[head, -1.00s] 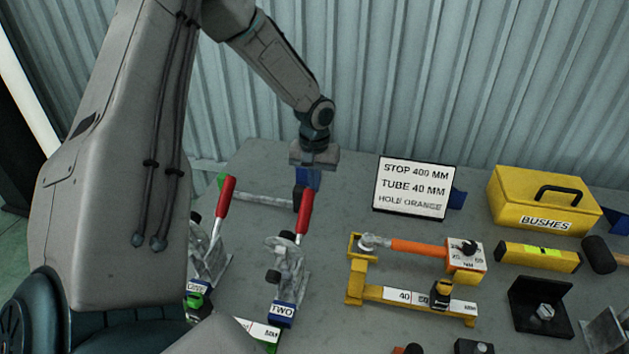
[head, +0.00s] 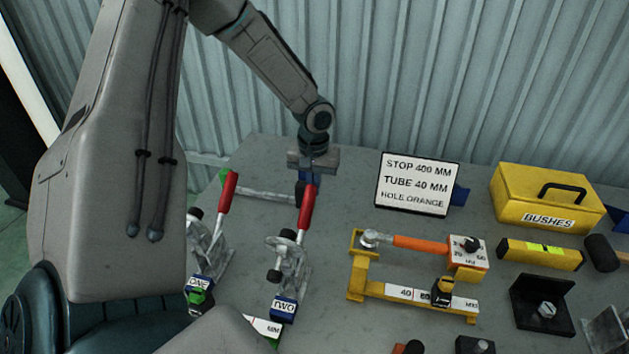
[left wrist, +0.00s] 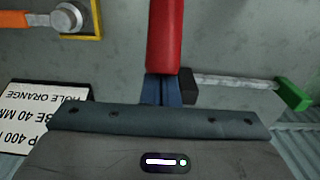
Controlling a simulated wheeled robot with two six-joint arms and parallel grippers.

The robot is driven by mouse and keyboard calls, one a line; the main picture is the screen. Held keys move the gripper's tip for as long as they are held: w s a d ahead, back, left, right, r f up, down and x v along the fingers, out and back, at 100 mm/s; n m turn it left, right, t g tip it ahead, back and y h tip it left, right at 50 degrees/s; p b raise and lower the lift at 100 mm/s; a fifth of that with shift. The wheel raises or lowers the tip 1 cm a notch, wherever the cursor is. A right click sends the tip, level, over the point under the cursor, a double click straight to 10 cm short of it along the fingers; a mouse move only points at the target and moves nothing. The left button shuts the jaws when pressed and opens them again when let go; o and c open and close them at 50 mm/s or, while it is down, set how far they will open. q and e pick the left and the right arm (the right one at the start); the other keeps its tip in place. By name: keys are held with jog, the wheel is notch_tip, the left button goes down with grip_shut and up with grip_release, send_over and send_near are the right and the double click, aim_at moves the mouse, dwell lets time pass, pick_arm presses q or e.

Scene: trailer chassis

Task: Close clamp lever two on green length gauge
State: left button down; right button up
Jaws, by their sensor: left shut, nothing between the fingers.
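Clamp two, with its blue TWO label (head: 284,308), stands on the green length gauge (head: 265,327), its red lever (head: 307,208) pointing up. Clamp one, with a ONE label (head: 198,284) and its own raised red lever (head: 227,193), stands to its left. My left gripper (head: 308,178) is at the top of lever two, on its far side. In the left wrist view its blue fingers (left wrist: 162,90) are shut and empty, right at the end of the red handle (left wrist: 165,38). I cannot tell whether they touch. My right gripper is not in view.
A grey bar (head: 265,193) lies behind the clamps. A sign (head: 417,184), a yellow gauge with an orange rod (head: 420,243), a yellow BUSHES box (head: 545,200), a yellow level (head: 540,253) and a black mallet (head: 600,253) stand to the right. A corrugated wall closes the back.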

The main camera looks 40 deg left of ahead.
aim_at(310, 188)
pick_arm(q)
jog(key=shift+s+d+f, duration=0.1)
jog(key=shift+s+d, duration=0.15)
jog(key=shift+s, duration=0.2)
jog(key=shift+s+d+r+p, duration=0.3)
jog(key=shift+s+r, duration=0.15)
jog(key=shift+r, duration=0.15)
jog(key=shift+s+d+r+p, duration=0.2)
jog(key=shift+s+r+p, duration=0.1)
jog(key=shift+s+r, duration=0.2)
jog(key=shift+r, duration=0.25)
jog(key=shift+s+d+r+p, duration=0.3)
jog(key=shift+s+d+r, duration=0.15)
jog(key=shift+s, duration=0.25)
jog(key=shift+s+d+r+p, duration=0.25)
jog(key=shift+s+d+r, duration=0.1)
jog(key=shift+s+r, duration=0.25)
jog(key=shift+s, duration=0.1)
